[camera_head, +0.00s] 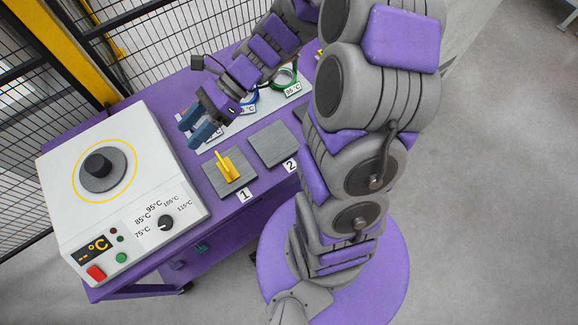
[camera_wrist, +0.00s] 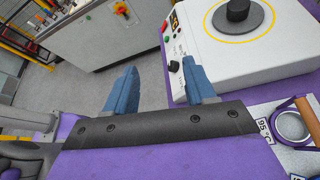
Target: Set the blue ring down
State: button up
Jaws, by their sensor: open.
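The blue ring (camera_head: 251,104) lies on the pale board (camera_head: 207,145) on the purple table, partly hidden behind my gripper in the head view. My gripper (camera_head: 197,127) hangs over the left end of the board, its blue fingers pointing left and away from the ring. The fingers are apart with nothing between them, which the wrist view (camera_wrist: 157,92) also shows. The blue ring cannot be made out clearly in the wrist view.
A green ring (camera_head: 286,89) lies at the board's right. A metal ring with a brown handle (camera_wrist: 292,126) shows in the wrist view. A white heater (camera_head: 120,190) stands left. Plate 1 (camera_head: 222,183) carries a yellow piece (camera_head: 229,167); plate 2 (camera_head: 274,144) is empty.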

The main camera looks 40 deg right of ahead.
jog(key=s+r+n+g+h, duration=0.25)
jog(key=s+n+h, duration=0.45)
jog(key=s+n, duration=0.5)
jog(key=s+d+r+n+t+h, duration=0.1)
jog(key=s+d+n+h, duration=0.5)
jog(key=s+d, duration=0.3)
jog(key=shift+s+d+n+t, duration=0.15)
jog(key=shift+d+n+t, duration=0.25)
jog(key=shift+n, duration=0.5)
